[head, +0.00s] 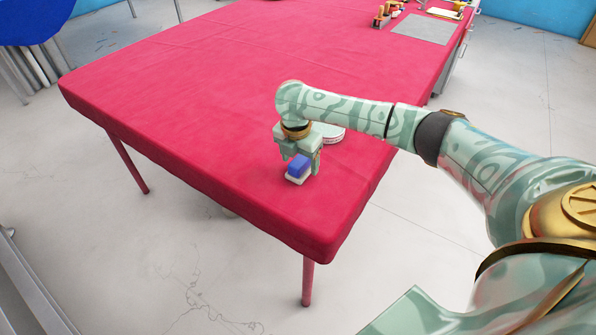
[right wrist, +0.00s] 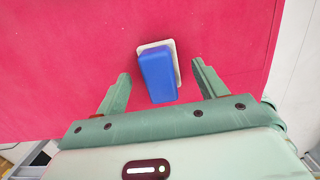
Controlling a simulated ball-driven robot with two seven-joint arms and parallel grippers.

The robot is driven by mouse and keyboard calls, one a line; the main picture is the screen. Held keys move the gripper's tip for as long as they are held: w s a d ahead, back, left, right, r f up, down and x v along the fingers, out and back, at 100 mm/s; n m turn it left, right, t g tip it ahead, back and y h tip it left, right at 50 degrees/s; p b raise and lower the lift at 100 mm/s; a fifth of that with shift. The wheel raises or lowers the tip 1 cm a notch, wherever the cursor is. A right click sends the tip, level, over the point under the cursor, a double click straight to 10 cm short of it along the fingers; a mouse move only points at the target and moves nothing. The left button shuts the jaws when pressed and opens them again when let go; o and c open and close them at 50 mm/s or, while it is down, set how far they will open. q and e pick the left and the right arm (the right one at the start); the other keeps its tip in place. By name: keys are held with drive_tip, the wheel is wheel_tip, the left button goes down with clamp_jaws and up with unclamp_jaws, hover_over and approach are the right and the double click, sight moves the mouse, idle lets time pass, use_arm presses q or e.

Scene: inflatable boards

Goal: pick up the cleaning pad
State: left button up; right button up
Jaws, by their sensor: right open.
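The cleaning pad (head: 298,169) has a blue block-like top on a whitish base and rests on the red-covered table (head: 200,80) near its front corner. In the right wrist view the pad (right wrist: 158,75) lies between and slightly beyond the two fingers. My right gripper (head: 302,168) is directly over the pad. In the right wrist view my right gripper (right wrist: 160,82) is open, with a gap between each finger and the pad. My left gripper is not in view.
A pale round stack (head: 333,134), partly hidden by my right arm, sits just behind the gripper. A grey mat (head: 420,28) and small items (head: 382,16) are at the table's far end. The table's left and middle are clear.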

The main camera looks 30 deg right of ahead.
wheel_tip(320, 180, down, 3)
drive_tip(key=shift+w+d+r+b, duration=0.1)
drive_tip(key=shift+d+b, duration=0.05)
drive_tip(key=shift+b, duration=0.2)
drive_tip(key=shift+r, duration=0.15)
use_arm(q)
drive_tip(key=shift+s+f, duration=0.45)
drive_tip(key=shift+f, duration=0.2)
use_arm(e)
drive_tip(key=c, duration=1.1)
drive_tip(key=shift+r, duration=0.1)
